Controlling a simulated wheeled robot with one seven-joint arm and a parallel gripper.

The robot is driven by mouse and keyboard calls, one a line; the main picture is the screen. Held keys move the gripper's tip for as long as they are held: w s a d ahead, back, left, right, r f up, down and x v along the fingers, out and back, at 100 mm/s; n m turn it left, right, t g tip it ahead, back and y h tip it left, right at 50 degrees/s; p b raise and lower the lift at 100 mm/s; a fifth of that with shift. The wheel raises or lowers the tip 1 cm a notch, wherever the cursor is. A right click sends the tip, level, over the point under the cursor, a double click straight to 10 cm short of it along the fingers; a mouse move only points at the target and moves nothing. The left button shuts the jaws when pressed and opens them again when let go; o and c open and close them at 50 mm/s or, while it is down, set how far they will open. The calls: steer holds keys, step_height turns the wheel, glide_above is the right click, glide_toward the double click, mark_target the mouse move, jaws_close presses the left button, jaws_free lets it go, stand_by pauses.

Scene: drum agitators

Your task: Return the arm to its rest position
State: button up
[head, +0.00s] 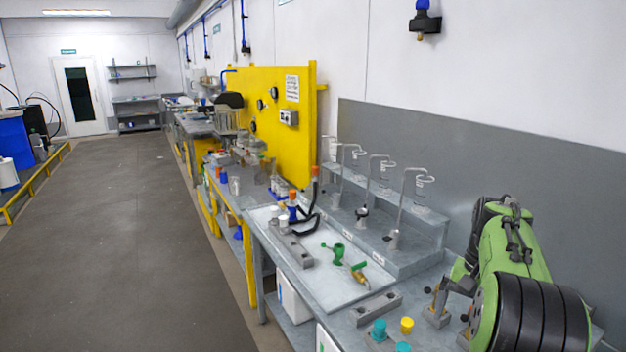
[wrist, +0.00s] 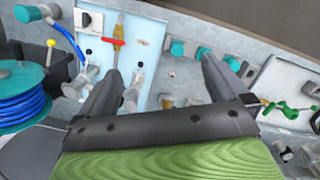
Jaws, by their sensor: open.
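My green and black arm (head: 520,270) is at the right edge of the head view, over the near end of the grey bench. It is bent, and its thick black-ringed part is closest to the camera. My gripper (wrist: 160,66) shows in the wrist view with its two dark fingers spread wide and nothing between them. Beyond the fingers are a light blue panel (wrist: 148,68) with a red-handled tool (wrist: 118,42) and a grey bench surface with teal caps. I cannot clearly make out the fingers in the head view, and how far they are from the bench is unclear.
A white tray (head: 325,285) on the bench holds a green valve (head: 338,254) and a brass fitting (head: 359,276). Several glass stands line the raised shelf behind. A yellow cap (head: 407,325) stands near the arm. A blue hose reel (wrist: 22,95) is at the wrist view's left. The aisle floor is clear.

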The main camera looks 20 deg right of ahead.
steer(key=s+a+r+n+t+h, duration=0.1)
steer(key=a+r+n, duration=0.2)
steer(key=a, duration=0.6)
steer(key=s+a+r+n+t+h, duration=0.1)
steer(key=a+r+n, duration=0.15)
steer(key=a, duration=0.65)
steer(key=s+a+f+n+t, duration=0.2)
steer(key=s+a, duration=0.3)
steer(key=a, duration=0.1)
steer(key=s+a+f+n+t, duration=0.2)
steer(key=s+a+n, duration=0.1)
steer(key=s+a, duration=0.2)
steer(key=shift+s+a+f+n+y, duration=0.25)
steer(key=shift+a+n+y, duration=0.1)
steer(key=shift+a+y, duration=0.1)
